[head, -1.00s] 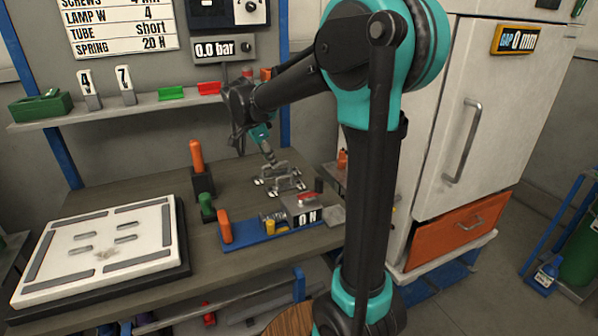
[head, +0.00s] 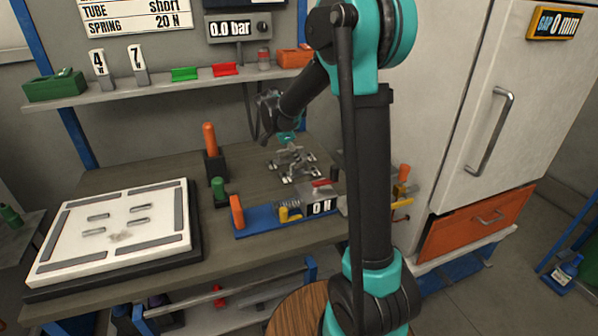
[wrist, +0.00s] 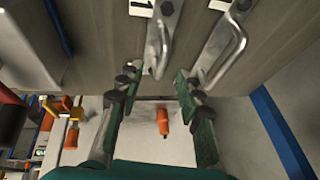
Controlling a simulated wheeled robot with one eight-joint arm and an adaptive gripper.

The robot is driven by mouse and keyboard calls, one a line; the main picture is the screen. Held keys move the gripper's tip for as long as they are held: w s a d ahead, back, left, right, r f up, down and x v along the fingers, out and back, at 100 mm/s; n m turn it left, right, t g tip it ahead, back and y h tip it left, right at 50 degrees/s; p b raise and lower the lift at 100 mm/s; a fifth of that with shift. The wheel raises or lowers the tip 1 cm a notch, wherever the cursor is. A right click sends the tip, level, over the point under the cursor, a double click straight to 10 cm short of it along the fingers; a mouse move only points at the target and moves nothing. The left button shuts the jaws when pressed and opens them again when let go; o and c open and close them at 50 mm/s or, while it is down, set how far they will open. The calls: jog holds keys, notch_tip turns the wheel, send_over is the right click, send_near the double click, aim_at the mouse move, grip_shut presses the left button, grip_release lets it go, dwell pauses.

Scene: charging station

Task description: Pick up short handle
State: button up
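Several metal bar handles (head: 293,165) lie with white tags on the bench in the head view. In the wrist view, one handle (wrist: 158,40) shows at the top middle and another (wrist: 226,55) at the top right. Their tags are cut off, so I cannot tell which is the short one. My gripper (wrist: 160,88) is open, with green pads apart and nothing between them. In the head view my gripper (head: 288,140) is small and partly merges with the handles below it. I cannot tell whether it touches one.
A blue tray (head: 262,222) with an orange block and small parts stands in front of the handles. An orange-handled tool (head: 210,140) stands upright to the left. A white panel (head: 115,225) covers the bench's left. A shelf (head: 160,88) runs behind.

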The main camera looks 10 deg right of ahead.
jog(key=shift+x, duration=2.7)
jog(key=shift+w, duration=0.1)
grip_shut()
